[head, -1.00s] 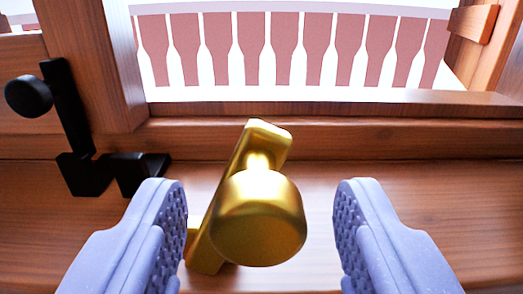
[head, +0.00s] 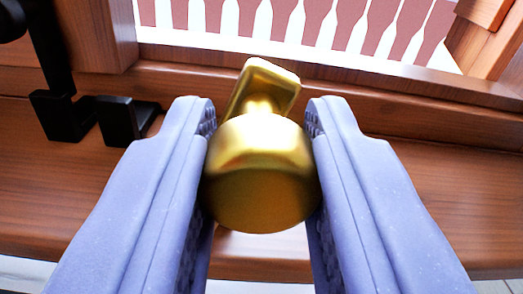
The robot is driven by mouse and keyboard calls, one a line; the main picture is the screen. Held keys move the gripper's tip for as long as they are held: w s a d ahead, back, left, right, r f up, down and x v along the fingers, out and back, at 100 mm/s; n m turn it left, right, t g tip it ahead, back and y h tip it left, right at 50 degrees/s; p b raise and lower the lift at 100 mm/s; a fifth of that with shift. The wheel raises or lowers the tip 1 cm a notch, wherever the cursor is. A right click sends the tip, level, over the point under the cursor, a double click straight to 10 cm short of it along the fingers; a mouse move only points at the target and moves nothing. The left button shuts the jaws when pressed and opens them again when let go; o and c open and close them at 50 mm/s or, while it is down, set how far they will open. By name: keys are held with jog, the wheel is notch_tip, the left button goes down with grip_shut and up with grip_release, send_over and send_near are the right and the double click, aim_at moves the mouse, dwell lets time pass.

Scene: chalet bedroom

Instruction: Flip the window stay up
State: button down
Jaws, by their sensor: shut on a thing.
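The window stay is brass, with a round knob (head: 260,180) facing me and a flat bar (head: 268,78) behind it. The bar's upper end leans a little to the right and shows above the knob; its lower part is hidden behind the knob and my fingers. My gripper (head: 260,150) is shut on the knob, with one pale blue finger on its left side and one on its right.
A black stay with a knob and brackets (head: 100,118) is on the wooden frame at the left. A wooden sill (head: 420,190) runs across behind the brass stay. Beyond the window opening is a railing with reddish slats (head: 325,18).

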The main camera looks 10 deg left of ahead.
jog(key=a+n, duration=0.1)
jog(key=n, duration=0.1)
jog(key=a+n, duration=0.1)
jog(key=n, duration=0.1)
jog(key=shift+s+a+r, duration=0.25)
jog(key=shift+s+a, duration=0.1)
jog(key=shift+s, duration=0.05)
jog(key=c, duration=0.8)
grip_release()
jog(key=shift+s, duration=0.1)
jog(key=p+v, duration=0.2)
jog(key=v, duration=0.5)
jog(key=shift+s, duration=0.3)
